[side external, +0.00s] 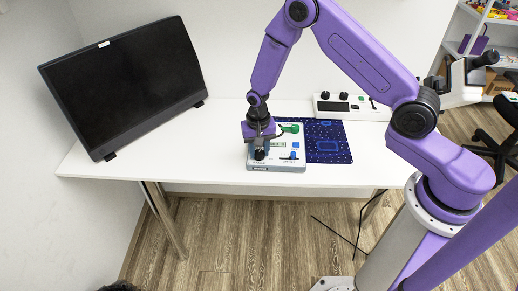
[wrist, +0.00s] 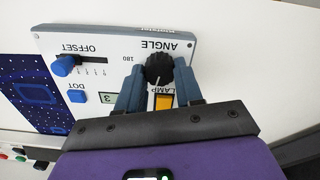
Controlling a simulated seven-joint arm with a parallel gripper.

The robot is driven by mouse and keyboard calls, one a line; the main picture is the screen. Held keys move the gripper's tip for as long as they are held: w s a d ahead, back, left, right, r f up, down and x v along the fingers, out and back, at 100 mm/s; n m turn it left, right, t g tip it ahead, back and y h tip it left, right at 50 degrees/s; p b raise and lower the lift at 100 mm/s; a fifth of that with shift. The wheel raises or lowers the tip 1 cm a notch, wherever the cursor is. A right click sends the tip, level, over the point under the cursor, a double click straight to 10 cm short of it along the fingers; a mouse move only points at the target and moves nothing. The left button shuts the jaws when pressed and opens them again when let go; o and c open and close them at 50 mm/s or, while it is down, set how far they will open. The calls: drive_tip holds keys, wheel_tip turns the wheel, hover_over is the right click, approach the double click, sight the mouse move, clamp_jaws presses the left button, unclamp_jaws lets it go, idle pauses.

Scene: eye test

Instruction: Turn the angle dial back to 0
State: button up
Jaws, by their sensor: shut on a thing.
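The angle dial (wrist: 160,68) is a ribbed black knob on a white control panel (wrist: 110,42), labelled ANGLE, which appears upside down in the wrist view. A "180" mark sits to the left of the knob there; its exact setting is too small to read. My gripper (wrist: 158,78) has its blue fingers on either side of the knob and is shut on it. In the side view my gripper (side external: 260,149) points down at the front left of the panel (side external: 277,166), with the dial (side external: 259,155) at its tips.
The panel also has an orange lamp button (wrist: 164,102), a small display (wrist: 108,98), a blue DOT button (wrist: 77,96) and a blue OFFSET slider (wrist: 65,65). A patterned blue mat (side external: 330,147), another control box (side external: 350,107) and a monitor (side external: 125,85) share the white table (side external: 200,160).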

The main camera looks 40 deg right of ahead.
sight(258, 152)
drive_tip(key=n, duration=0.4)
drive_tip(key=shift+n, duration=0.3)
drive_tip(key=n, duration=0.5)
drive_tip(key=shift+a, duration=0.1)
drive_tip(key=n, duration=0.5)
drive_tip(key=shift+n, duration=0.4)
drive_tip(key=n, duration=0.4)
drive_tip(key=shift+n, duration=0.4)
drive_tip(key=o, duration=1)
drive_tip(key=shift+o, duration=0.2)
drive_tip(key=shift+r, duration=0.15)
wheel_tip(258, 152, up, 17)
